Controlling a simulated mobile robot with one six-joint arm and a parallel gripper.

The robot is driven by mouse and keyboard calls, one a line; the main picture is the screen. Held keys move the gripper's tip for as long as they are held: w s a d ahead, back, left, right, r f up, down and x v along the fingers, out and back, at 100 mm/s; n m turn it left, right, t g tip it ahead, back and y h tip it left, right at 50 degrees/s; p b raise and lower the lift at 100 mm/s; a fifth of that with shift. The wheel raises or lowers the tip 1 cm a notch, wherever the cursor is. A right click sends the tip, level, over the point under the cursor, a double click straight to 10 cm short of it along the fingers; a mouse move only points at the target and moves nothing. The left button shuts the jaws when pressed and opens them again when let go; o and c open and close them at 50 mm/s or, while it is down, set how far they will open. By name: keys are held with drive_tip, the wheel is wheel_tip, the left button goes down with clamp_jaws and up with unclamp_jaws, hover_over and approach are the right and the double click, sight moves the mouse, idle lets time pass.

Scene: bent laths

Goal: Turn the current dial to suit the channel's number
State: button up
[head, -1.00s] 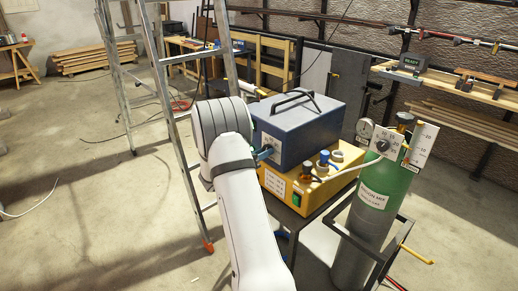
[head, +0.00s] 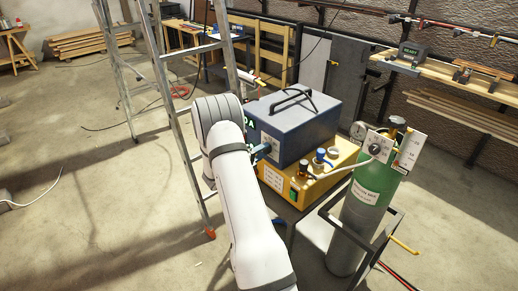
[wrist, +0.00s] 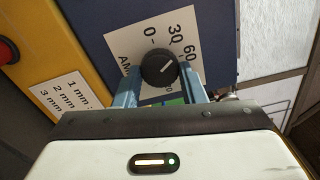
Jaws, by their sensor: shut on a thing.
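The current dial (wrist: 158,68) is a round black knob with a pale pointer line, on a white scale plate (wrist: 183,22) where 0, 30 and 60 can be read. Its pointer slants towards the upper right in the wrist view. My gripper (wrist: 158,76) is shut on the dial, one blue finger on each side. The dial sits on the front of the dark blue welder box (head: 305,130). In the head view my arm hides the dial; only a blue finger (head: 262,150) shows. A green display is mostly hidden behind my gripper.
The welder stands on a yellow unit (head: 328,172) with a label listing mm values (wrist: 60,95). A green gas cylinder (head: 372,195) stands right, a stepladder (head: 180,120) close left. Open floor (head: 90,230) lies at the left.

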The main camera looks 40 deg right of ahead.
drive_tip(key=shift+d+r+n+p, duration=0.2)
drive_tip(key=shift+n+p, duration=0.4)
drive_tip(key=shift+n, duration=0.5)
drive_tip(key=o, duration=0.9)
drive_tip(key=shift+s+f, duration=0.1)
drive_tip(key=shift+f, duration=0.05)
drive_tip(key=shift+c, duration=0.2)
drive_tip(key=shift+o, duration=0.7)
drive_tip(key=shift+a, duration=0.15)
drive_tip(key=a+b, duration=0.1)
drive_tip(key=a, duration=0.6)
drive_tip(key=shift+s+a+b, duration=0.25)
drive_tip(key=shift+b, duration=0.1)
